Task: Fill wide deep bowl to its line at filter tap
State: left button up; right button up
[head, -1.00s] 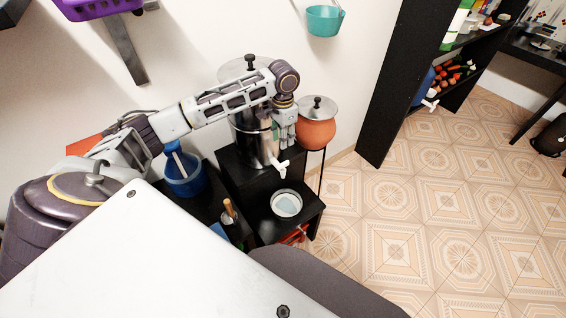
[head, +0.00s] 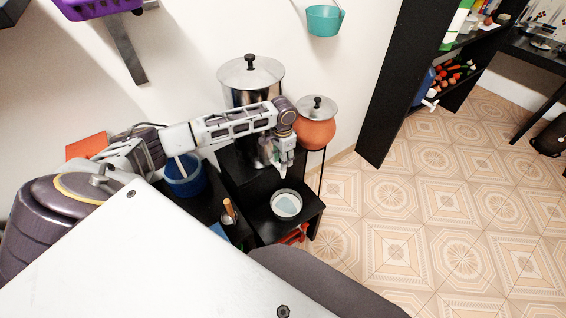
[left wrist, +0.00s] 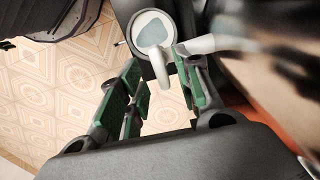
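The filter (head: 236,99) is a tall steel cylinder with a knobbed lid, standing on a black stand. Its white tap (left wrist: 157,62) shows in the left wrist view over the bowl; in the head view my gripper mostly covers it. The white bowl (head: 286,191) sits on the lower black step below the tap, and a pale blue-grey surface shows inside it. It also shows in the left wrist view (left wrist: 137,16). My left gripper (head: 280,168) is at the tap, its green-padded fingers (left wrist: 160,88) apart with the tap near their tips. I cannot tell whether they touch it. My right gripper is not in view.
An orange clay pot (head: 315,133) with a lid stands right beside the filter. A blue bucket (head: 186,184) and a bottle (head: 229,214) stand to the left. A black shelf (head: 390,90) stands farther right. The tiled floor (head: 430,220) is clear.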

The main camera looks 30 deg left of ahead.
pick_arm(q)
jog(key=shift+f, duration=1)
grip_shut()
